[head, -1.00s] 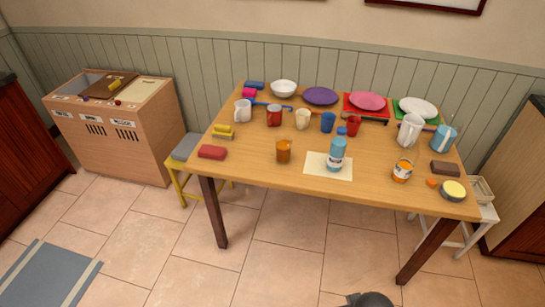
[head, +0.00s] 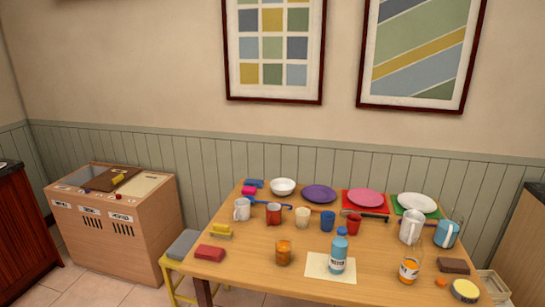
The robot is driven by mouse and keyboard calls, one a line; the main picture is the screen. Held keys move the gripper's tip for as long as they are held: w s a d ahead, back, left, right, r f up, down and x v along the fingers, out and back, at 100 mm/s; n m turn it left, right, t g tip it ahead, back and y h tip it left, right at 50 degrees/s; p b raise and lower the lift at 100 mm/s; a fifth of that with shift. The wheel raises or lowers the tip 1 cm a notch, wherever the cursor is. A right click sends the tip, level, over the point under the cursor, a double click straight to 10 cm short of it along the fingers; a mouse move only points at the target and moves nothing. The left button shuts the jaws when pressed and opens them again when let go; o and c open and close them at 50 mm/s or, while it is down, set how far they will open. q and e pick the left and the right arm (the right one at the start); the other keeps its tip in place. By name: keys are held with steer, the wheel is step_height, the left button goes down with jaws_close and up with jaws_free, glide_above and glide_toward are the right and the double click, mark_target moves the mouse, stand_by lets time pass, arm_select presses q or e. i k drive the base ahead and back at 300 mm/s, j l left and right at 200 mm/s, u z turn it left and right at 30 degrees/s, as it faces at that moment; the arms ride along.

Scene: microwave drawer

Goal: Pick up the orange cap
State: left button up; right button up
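The orange cap (head: 441,282) is a small orange disc lying on the wooden table (head: 330,289) near its front right. It lies just right of a clear bottle with orange contents and a pale label (head: 409,271). A yellow-topped round tin (head: 465,290) is to its right, and a brown block (head: 453,265) is behind it. Nothing covers the cap. Neither of my grippers is in view.
A blue bottle (head: 338,252) stands on a cream sheet. A white pitcher (head: 411,227) and a blue watering can (head: 447,234) stand behind the cap. Plates and cups fill the back of the table. A wooden bin cabinet (head: 118,240) is at left.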

mark_target(441, 282)
steer(key=z, duration=1.3)
